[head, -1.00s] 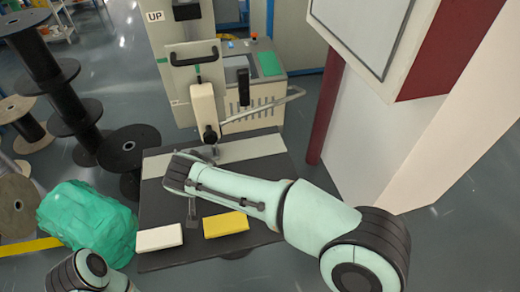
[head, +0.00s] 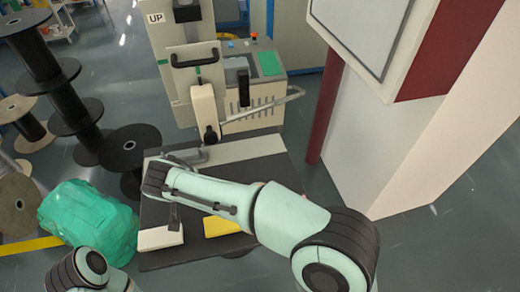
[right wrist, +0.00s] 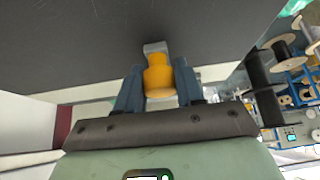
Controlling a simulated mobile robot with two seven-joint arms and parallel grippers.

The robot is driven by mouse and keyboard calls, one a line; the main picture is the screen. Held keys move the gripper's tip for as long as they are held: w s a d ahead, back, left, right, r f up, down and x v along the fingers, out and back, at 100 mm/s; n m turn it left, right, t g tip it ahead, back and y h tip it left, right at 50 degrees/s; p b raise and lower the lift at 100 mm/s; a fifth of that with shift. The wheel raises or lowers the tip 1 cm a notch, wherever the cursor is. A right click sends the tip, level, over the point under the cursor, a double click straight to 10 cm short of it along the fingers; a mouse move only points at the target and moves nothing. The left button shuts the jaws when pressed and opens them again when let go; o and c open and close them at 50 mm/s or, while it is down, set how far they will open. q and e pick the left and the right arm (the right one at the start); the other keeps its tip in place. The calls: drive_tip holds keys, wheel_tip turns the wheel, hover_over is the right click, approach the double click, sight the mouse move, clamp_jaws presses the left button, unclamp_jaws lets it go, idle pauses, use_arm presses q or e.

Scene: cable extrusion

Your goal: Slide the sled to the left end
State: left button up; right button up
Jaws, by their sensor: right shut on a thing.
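The sled (head: 190,155) shows as a grey piece on a pale rail strip (head: 250,149) along the far part of the dark table, near the strip's left end. My right forearm and hand partly cover it in the head view. In the right wrist view my right gripper (right wrist: 157,87) is shut on the sled's orange knob (right wrist: 158,78), with one blue-grey finger on each side. In the head view its fingertips are hidden. My left arm shows only at the bottom left corner; its gripper is out of frame.
A white block (head: 160,238) and a yellow block (head: 221,227) lie on the near part of the table. A machine with a black handle (head: 194,62) stands behind. A green wrapped bundle (head: 88,222) and black spools (head: 129,146) stand to the left.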

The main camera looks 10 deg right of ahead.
drive_tip(key=shift+s+a+p, duration=0.15)
drive_tip(key=shift+a+p, duration=0.65)
drive_tip(key=shift+a, duration=1.8)
drive_tip(key=o, duration=0.8)
drive_tip(key=shift+o, duration=0.2)
wheel_tip(320, 180, up, 8)
drive_tip(key=p, duration=0.5)
